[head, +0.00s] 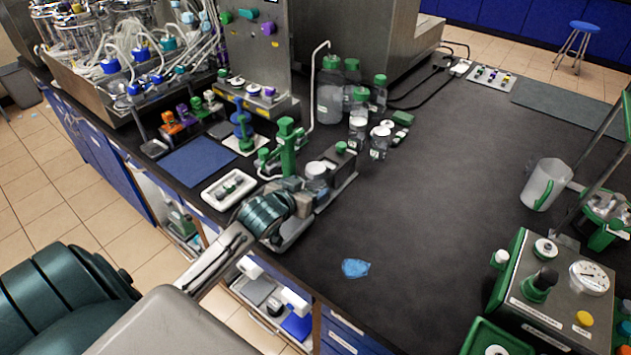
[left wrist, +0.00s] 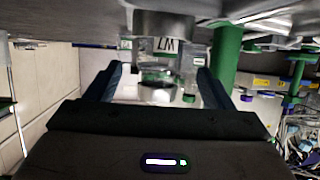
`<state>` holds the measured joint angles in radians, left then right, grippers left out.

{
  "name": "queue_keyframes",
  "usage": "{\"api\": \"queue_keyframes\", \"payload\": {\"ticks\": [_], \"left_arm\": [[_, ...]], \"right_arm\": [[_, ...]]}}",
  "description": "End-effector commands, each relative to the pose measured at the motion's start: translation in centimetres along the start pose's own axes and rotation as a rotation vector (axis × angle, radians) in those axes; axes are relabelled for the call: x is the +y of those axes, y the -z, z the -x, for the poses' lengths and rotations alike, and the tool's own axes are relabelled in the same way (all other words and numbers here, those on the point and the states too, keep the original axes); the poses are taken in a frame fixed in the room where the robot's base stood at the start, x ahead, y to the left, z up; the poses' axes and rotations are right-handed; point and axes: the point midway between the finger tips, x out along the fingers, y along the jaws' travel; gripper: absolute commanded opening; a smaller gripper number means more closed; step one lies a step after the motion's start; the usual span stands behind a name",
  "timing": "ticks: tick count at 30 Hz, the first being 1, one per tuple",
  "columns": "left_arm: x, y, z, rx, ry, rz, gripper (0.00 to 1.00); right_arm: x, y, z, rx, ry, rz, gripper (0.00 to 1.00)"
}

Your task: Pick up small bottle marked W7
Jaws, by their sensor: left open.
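A small clear bottle with a white cap (head: 316,170) stands upright on the bench-edge apparatus in the head view. In the left wrist view, which is upside down, a label reading W7 (left wrist: 166,45) shows on a small bottle straight ahead. That bottle lies between or just beyond the fingertips; I cannot tell which. My left gripper (head: 292,186) is beside the white-capped bottle, on its left. Its two fingers stand apart in the left wrist view (left wrist: 158,82), and no grip on the bottle shows. My right gripper is not in view.
A green post (head: 287,148) stands close behind the gripper, and a green-capped part (head: 341,148) is beside the bottle. Several bottles (head: 358,130) stand behind. A white tray (head: 229,189) is at left.

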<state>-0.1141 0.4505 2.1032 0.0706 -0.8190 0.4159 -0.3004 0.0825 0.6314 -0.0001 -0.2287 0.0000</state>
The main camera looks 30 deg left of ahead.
Motion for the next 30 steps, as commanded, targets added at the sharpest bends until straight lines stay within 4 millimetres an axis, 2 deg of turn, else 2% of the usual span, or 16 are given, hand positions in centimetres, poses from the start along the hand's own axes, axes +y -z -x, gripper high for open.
{"api": "queue_keyframes", "payload": {"ticks": [3,6,13,14,21,30], "left_arm": [[0.0,0.2,-1.6,0.001,0.000,0.004,0.75],[0.0,0.1,-2.3,0.000,0.000,0.001,0.75],[0.0,0.0,-2.5,0.000,0.000,0.000,0.75],[0.0,0.0,-2.4,0.000,0.000,0.000,0.72],[0.0,0.0,-2.4,0.000,0.000,0.000,0.24],[0.0,0.2,-2.4,0.002,0.000,-0.001,0.23]], "right_arm": [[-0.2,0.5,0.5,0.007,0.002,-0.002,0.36],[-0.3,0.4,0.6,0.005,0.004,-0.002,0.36],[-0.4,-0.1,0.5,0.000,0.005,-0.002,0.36],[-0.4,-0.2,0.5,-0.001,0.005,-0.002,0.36],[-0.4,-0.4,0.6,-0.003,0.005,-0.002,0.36],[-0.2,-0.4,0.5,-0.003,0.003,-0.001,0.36]]}}
